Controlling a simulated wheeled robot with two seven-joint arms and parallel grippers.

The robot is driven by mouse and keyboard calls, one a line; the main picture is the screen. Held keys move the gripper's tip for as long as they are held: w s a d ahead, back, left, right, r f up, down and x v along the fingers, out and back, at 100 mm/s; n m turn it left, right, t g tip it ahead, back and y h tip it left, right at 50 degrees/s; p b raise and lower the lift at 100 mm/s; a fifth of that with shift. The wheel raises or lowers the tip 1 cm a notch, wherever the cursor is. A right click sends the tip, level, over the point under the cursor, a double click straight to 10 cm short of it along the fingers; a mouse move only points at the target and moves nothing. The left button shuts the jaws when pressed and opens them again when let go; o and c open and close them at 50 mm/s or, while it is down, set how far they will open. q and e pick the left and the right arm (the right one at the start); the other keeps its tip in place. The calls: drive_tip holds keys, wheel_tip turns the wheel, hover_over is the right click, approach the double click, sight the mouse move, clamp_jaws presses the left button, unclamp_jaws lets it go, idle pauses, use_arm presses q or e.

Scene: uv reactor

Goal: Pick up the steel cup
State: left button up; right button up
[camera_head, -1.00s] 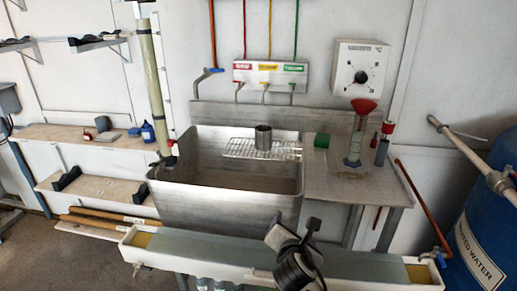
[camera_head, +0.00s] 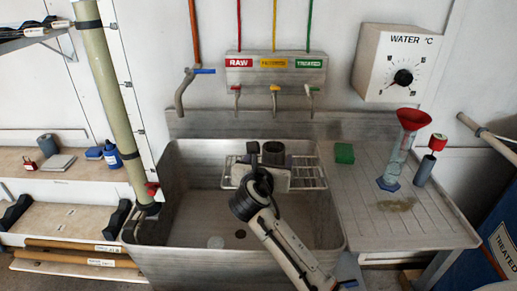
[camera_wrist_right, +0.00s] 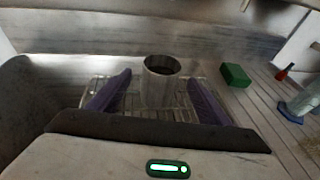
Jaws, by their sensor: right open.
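The steel cup (camera_head: 274,152) stands upright on the wire rack (camera_head: 312,174) across the back of the sink (camera_head: 190,215). In the right wrist view the cup (camera_wrist_right: 160,82) shows its dark open mouth, between and beyond the two purple fingers of my right gripper (camera_wrist_right: 158,92). The fingers are spread wide and do not appear to touch it. In the head view my right gripper (camera_head: 263,160) reaches over the sink in front of the cup and hides its lower part. My left gripper is not in view.
A green block (camera_head: 344,153) and a cylinder with a red funnel (camera_head: 400,150) stand on the drainboard at right. Raw, filtered and treated taps (camera_head: 275,98) hang above the rack. A long tube (camera_head: 108,95) stands at the sink's left.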

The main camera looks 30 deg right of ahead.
sight(275, 149)
drive_tip(key=x, duration=0.3)
drive_tip(key=shift+w+d, duration=0.1)
drive_tip(key=shift+d, duration=0.35)
drive_tip(key=b+x, duration=0.1)
drive_tip(key=x, duration=0.4)
drive_tip(key=shift+w+a+f, duration=0.1)
drive_tip(key=shift+a+f, duration=0.05)
drive_tip(key=shift+w, duration=0.2)
drive_tip(key=c, duration=1.2)
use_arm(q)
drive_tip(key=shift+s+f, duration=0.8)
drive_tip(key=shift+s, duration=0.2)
use_arm(e)
drive_tip(key=shift+c, duration=1.2)
